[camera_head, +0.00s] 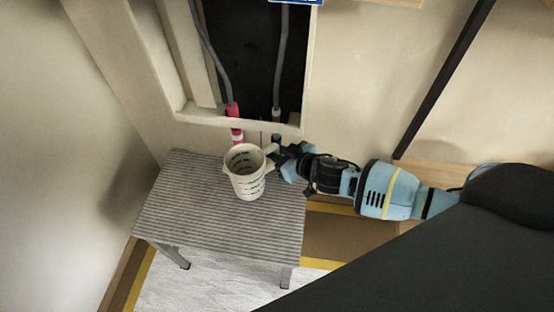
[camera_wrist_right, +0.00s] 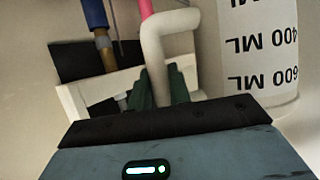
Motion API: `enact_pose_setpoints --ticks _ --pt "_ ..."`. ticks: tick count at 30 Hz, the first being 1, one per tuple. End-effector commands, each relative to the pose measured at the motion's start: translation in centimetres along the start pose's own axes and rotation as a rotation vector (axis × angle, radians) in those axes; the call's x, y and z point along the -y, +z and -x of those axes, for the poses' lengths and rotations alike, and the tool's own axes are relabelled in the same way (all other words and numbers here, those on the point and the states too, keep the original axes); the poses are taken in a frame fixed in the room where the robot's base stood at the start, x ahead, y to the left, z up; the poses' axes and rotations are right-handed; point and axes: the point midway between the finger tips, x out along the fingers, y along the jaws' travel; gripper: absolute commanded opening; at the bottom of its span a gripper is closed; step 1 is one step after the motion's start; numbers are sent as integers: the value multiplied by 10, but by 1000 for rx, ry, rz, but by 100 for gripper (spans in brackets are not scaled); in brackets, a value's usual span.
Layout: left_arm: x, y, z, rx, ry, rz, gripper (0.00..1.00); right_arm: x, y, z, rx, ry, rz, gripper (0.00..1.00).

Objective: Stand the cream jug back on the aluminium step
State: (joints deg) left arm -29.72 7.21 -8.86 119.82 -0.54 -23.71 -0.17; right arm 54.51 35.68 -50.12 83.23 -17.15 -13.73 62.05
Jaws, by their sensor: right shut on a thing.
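The cream jug (camera_head: 246,183) has dark measuring marks and is upright, with its open mouth upwards. It appears over the back right part of the ridged grey aluminium step (camera_head: 205,218). I cannot tell whether its base touches the step or is slightly above it. My right gripper (camera_head: 276,158) reaches in from the right and is shut on the jug's handle. In the right wrist view the handle (camera_wrist_right: 154,50) runs down between the fingers (camera_wrist_right: 157,90), and the jug's marked wall (camera_wrist_right: 258,45) is at the right. My left gripper is not in view.
Behind the step is a wall opening with a pale frame (camera_head: 210,115) and hanging grey cables (camera_head: 280,60). A red and white piece (camera_head: 235,125) hangs close behind the jug. The step's front and left top are bare. Yellow tape (camera_head: 320,263) marks the floor.

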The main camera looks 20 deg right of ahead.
Motion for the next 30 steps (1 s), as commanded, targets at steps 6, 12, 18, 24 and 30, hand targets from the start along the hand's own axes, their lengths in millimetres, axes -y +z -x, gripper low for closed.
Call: enact_pose_setpoints --ticks 6,12,18,24,30 --pt "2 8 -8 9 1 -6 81 1 25 -10 3 0 -2 0" --pt "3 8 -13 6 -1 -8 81 0 33 -14 0 0 -2 0" --pt "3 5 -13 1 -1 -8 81 0 32 -13 -1 0 -1 0" --pt "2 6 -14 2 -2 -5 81 0 35 -14 0 0 0 28" --pt "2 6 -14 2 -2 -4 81 0 35 -14 0 0 0 41"
